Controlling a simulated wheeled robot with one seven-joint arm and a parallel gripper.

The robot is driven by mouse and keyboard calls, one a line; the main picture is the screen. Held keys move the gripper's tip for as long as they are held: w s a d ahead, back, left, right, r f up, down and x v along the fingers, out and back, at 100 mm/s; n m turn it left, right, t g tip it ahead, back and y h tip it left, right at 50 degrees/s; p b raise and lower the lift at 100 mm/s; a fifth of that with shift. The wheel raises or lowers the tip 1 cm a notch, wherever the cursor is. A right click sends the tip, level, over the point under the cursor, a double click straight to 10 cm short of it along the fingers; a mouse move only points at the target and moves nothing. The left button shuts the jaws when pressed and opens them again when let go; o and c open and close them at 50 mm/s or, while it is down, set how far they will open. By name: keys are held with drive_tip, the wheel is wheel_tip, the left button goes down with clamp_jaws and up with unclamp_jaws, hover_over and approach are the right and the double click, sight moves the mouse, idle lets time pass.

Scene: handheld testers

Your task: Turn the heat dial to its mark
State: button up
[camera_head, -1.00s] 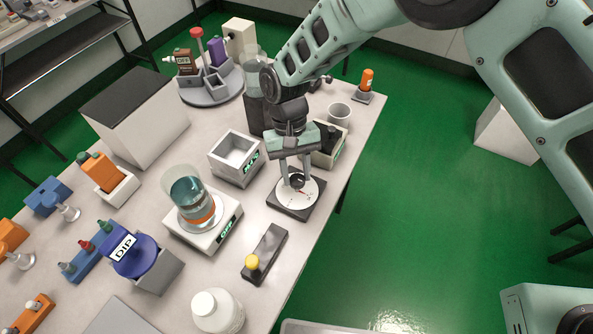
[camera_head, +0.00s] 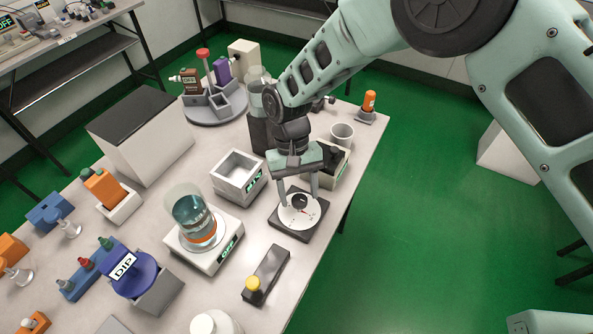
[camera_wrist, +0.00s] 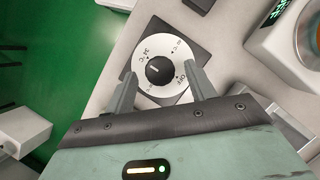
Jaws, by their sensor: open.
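The heat dial is a black knob (camera_wrist: 158,69) on a round white face (camera_wrist: 142,52) with dark markings, set on a dark square base (camera_wrist: 189,37). In the head view the white face (camera_head: 291,222) lies near the table's right edge. The knob carries a pale pointer line. The small print is too blurred to read surely. My gripper (camera_head: 299,203) points down over the dial; in the wrist view its two fingers (camera_wrist: 160,78) stand apart on either side of the knob. I see a gap between each finger and the knob.
A hot plate with a beaker of blue liquid (camera_head: 194,211) stands left of the dial. A dark bar with a yellow button (camera_head: 253,284) lies in front. A square white container (camera_head: 238,171) and a grey cup (camera_head: 342,132) stand behind. The table drops off at right.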

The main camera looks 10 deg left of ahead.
drive_tip(key=b+v, duration=0.2)
drive_tip(key=v, duration=1.5)
drive_tip(key=shift+r, duration=0.2)
drive_tip(key=shift+s, duration=0.1)
